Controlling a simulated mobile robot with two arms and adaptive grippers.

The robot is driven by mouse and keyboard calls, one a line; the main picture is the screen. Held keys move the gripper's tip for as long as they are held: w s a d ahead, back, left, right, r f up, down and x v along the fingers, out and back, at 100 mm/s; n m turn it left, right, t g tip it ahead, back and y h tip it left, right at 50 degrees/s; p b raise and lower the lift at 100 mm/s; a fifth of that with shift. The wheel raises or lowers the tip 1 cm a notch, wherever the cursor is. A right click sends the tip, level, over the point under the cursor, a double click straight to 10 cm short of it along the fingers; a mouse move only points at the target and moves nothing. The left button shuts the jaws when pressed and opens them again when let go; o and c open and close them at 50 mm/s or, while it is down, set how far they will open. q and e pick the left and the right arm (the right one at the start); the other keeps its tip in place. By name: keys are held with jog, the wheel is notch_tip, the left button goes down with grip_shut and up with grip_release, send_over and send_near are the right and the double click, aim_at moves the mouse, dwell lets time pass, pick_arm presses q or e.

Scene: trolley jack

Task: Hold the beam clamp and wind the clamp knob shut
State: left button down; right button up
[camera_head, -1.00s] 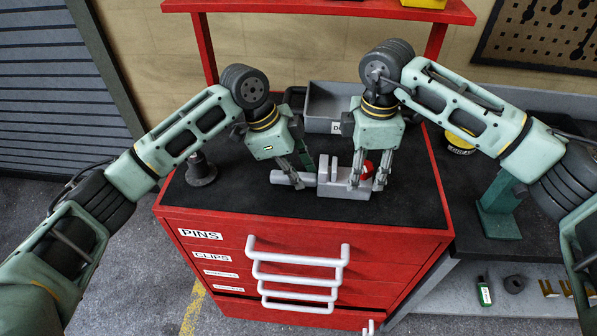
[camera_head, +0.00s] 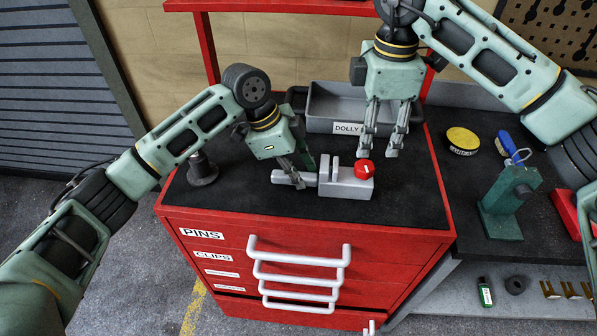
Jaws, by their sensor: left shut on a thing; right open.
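The grey beam clamp (camera_head: 340,186) lies on the black top of the red cabinet. Its round handle end points left and its block end points right. The red clamp knob (camera_head: 364,169) sits on the right end of the clamp and has a small white mark. My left gripper (camera_head: 299,178) is shut on the beam clamp at its left handle part; the fingers partly hide it. My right gripper (camera_head: 380,150) is open and empty, above and behind the knob, pointing down and apart from it.
A grey bin labelled DOLLY (camera_head: 335,104) stands behind the clamp. A dark cone-shaped piece (camera_head: 202,170) stands on the left of the cabinet top (camera_head: 250,205). On the right bench are a yellow tin (camera_head: 462,140), a blue brush (camera_head: 510,147) and a green stand (camera_head: 507,203).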

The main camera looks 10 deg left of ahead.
aim_at(366, 166)
pick_arm(q)
jog(key=shift+a+f, duration=0.25)
jog(key=shift+f, duration=0.05)
pick_arm(e)
jog(key=shift+r, duration=0.7)
jog(key=shift+o, duration=0.4)
jog(key=f+n, duration=0.1)
jog(key=f, duration=0.1)
jog(key=f+n, duration=0.1)
jog(key=f, duration=0.1)
jog(key=shift+w+a+f, duration=0.1)
jog(key=shift+w+f, duration=0.1)
jog(key=shift+f, duration=3.95)
